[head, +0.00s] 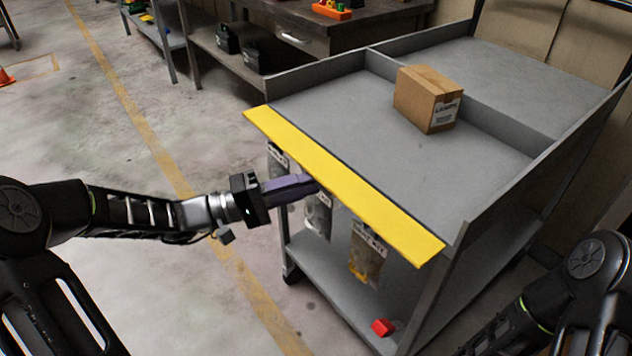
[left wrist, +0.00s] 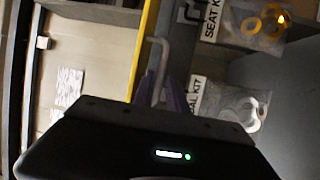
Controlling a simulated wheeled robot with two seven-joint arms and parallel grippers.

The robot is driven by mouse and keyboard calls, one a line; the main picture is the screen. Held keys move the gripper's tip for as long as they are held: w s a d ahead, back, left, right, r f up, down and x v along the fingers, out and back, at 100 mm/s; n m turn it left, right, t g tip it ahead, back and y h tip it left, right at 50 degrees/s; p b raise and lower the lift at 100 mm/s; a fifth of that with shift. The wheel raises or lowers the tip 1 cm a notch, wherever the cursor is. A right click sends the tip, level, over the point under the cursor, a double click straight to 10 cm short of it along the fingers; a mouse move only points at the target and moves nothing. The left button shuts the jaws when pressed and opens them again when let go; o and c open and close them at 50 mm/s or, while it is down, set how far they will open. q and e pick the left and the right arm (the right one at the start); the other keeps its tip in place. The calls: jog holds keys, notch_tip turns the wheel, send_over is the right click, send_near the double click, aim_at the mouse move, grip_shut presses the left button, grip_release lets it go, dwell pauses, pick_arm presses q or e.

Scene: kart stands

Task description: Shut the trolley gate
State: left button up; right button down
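The trolley (head: 430,165) is grey, with a flat top and low side walls. Its gate, a yellow strip (head: 345,190), lies along the front edge of the top, sloping across the head view. In the left wrist view the gate's yellow edge (left wrist: 145,45) runs upright beside a grey U-shaped handle (left wrist: 163,50). My left gripper (head: 318,186) has purple fingers, which reach to the gate's outer edge, partly hidden under it. The fingers (left wrist: 168,92) also show close to the handle; whether they grip it is unclear. My right gripper is out of view.
A cardboard box (head: 425,100) stands on the trolley top against the divider. Labelled bags (head: 366,255) hang below the gate. A red object (head: 382,327) lies on the lower shelf. A workbench (head: 300,38) stands behind.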

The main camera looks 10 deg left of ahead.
pick_arm(q)
jog(key=shift+x, duration=1.3)
grip_shut()
